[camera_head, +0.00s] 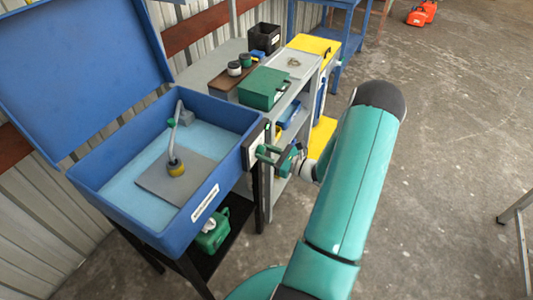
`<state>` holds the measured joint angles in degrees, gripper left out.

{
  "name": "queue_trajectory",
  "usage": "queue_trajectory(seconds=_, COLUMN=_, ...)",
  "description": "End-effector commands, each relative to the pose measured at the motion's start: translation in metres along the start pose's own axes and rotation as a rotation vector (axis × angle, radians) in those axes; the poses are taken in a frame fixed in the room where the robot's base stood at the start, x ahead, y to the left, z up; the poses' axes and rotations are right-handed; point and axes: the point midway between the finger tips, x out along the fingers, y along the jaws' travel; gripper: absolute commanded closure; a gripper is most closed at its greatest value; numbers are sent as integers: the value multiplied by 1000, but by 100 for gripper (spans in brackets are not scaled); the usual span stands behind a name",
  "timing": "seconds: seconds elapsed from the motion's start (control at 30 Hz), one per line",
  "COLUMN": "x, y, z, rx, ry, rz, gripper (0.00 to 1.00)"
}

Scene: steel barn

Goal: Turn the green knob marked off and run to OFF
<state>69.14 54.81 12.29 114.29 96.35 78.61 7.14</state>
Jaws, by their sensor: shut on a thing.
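A blue parts washer (192,243) with its lid raised stands at the left on black legs. A small dark-edged plate with a pale face (254,142) is on its right side wall. The green knob (263,150) is in front of this plate, small and partly covered by my fingers. My gripper (268,155) reaches in from the right and is shut on the knob. The off and run marks are too small to read, so I cannot tell which way the knob points.
A hose with a brush end (175,165) stands in the washer basin. A green can (212,235) is on the shelf below. A grey bench (290,63) behind holds a green box (262,88). The concrete floor at the right is mostly clear.

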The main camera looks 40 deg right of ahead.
Motion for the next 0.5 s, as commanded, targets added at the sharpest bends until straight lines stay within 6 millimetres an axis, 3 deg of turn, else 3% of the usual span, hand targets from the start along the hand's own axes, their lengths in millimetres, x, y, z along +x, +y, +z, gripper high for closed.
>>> queue_trajectory(seconds=0.5, x=-1, y=-1, z=0, rx=-414, ry=2, rz=0, gripper=87)
